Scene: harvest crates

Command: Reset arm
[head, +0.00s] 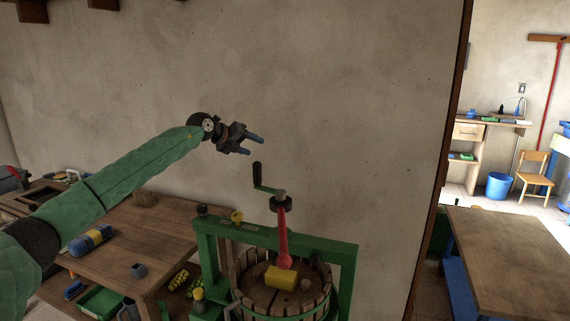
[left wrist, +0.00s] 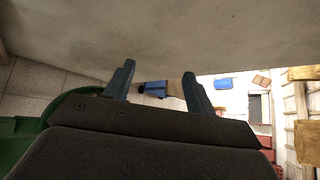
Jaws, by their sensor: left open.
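My left arm reaches in from the left in the head view, green and raised. Its gripper (head: 252,145) is open and empty, held in the air before the plain wall, above and a little left of the press crank. In the left wrist view the two dark fingers (left wrist: 158,88) stand apart with nothing between them that they touch. My right gripper is in neither view.
A green-framed press (head: 345,255) with a crank handle (head: 258,170) stands below the gripper. Another table (head: 505,250) stands at right. The wall (head: 340,80) is behind the gripper.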

